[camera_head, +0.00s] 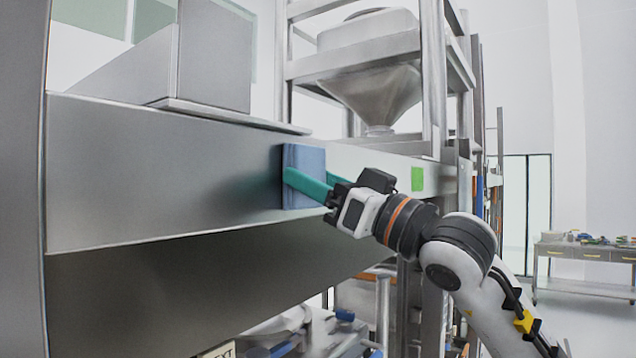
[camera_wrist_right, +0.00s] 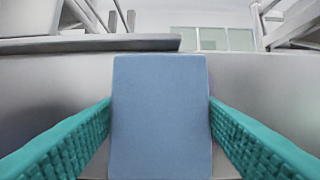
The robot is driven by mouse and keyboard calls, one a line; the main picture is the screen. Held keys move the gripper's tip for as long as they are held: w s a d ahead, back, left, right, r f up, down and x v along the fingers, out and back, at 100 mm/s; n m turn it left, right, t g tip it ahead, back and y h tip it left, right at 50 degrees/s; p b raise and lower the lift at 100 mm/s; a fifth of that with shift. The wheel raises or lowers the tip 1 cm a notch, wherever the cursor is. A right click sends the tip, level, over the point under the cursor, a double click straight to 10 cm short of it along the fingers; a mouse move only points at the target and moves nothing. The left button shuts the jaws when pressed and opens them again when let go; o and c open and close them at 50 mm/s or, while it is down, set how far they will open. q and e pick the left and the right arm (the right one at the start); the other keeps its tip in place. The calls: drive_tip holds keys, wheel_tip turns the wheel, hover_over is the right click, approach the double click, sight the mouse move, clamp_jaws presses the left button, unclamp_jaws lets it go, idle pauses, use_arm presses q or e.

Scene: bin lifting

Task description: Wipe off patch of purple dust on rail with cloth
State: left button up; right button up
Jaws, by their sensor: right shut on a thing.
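The blue cloth (camera_head: 305,163) is a flat folded pad, upright against the front face of the grey metal rail (camera_head: 150,165). My right gripper (camera_head: 307,184) comes in from the right and is shut on the cloth with its teal fingers. In the right wrist view the cloth (camera_wrist_right: 160,115) fills the space between the two fingers (camera_wrist_right: 160,140), with the rail's face (camera_wrist_right: 50,85) behind it. My left gripper is not in view.
A green square (camera_head: 418,179) is on the rail to the right of my gripper. A steel hopper (camera_head: 370,75) in a metal frame stands above and behind the rail. A table (camera_head: 585,253) with small items stands far right.

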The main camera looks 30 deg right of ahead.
drive_tip(key=s, duration=0.1)
drive_tip(key=s+d+b, duration=0.1)
drive_tip(key=s+d, duration=0.1)
drive_tip(key=s, duration=0.1)
drive_tip(key=shift+b, duration=0.3)
drive_tip(key=shift+s+d, duration=0.15)
drive_tip(key=shift+s, duration=0.5)
drive_tip(key=s, duration=0.1)
drive_tip(key=s+d+b, duration=0.1)
drive_tip(key=shift+s, duration=0.4)
drive_tip(key=shift+w, duration=0.1)
